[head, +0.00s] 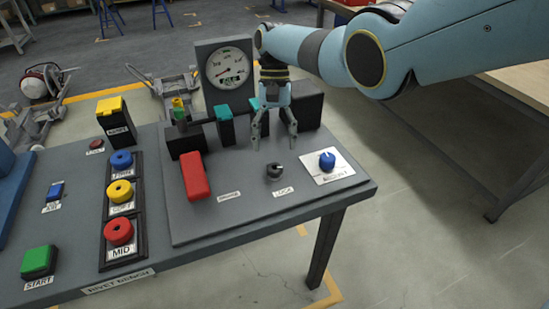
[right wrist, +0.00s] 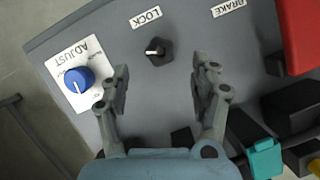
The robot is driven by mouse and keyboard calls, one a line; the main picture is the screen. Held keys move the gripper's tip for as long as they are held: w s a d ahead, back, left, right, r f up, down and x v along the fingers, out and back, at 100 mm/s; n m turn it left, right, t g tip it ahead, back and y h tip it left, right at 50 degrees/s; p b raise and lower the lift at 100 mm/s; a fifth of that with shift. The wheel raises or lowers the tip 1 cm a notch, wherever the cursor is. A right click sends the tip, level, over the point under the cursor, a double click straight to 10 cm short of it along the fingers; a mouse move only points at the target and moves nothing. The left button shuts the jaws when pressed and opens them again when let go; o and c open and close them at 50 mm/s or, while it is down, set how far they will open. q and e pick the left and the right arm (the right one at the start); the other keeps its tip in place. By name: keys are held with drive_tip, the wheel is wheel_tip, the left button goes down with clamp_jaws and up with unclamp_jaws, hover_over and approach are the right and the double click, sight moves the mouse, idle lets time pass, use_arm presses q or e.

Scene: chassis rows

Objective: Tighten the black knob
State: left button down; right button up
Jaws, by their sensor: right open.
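The black knob (head: 275,171) stands on the grey panel behind the LOCK label (head: 284,191). It also shows in the right wrist view (right wrist: 158,50), with a light pointer mark on its face. My right gripper (head: 275,144) is open and empty, behind the knob in the head view and apart from it. In the right wrist view its two fingers (right wrist: 160,78) are spread, and the knob lies beyond the tips, roughly in line with the gap. My left gripper is not in view.
A blue ADJUST knob (head: 327,161) is right of the black knob. A red lever handle (head: 195,177) stands to the left. Teal switches (head: 225,125), black blocks and a gauge (head: 230,64) are behind. Red, yellow and blue buttons (head: 120,192) line the left side.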

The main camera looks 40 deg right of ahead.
drive_tip(key=v, duration=0.5)
drive_tip(key=shift+w+r, duration=0.1)
drive_tip(key=shift+r, duration=0.15)
wheel_tip(320, 180, up, 3)
drive_tip(key=w+n+t+h, duration=0.1)
drive_tip(key=w+n+t, duration=0.15)
drive_tip(key=n, duration=1.05)
drive_tip(key=n+t+h+b, duration=0.1)
drive_tip(key=n+h, duration=0.1)
drive_tip(key=n, duration=1.4)
hover_over(275, 167)
wheel_tip(275, 167, down, 3)
wheel_tip(275, 167, down, 12)
drive_tip(key=shift+a+r+b, duration=0.1)
drive_tip(key=shift+r+b, duration=0.05)
drive_tip(key=shift+b, duration=0.45)
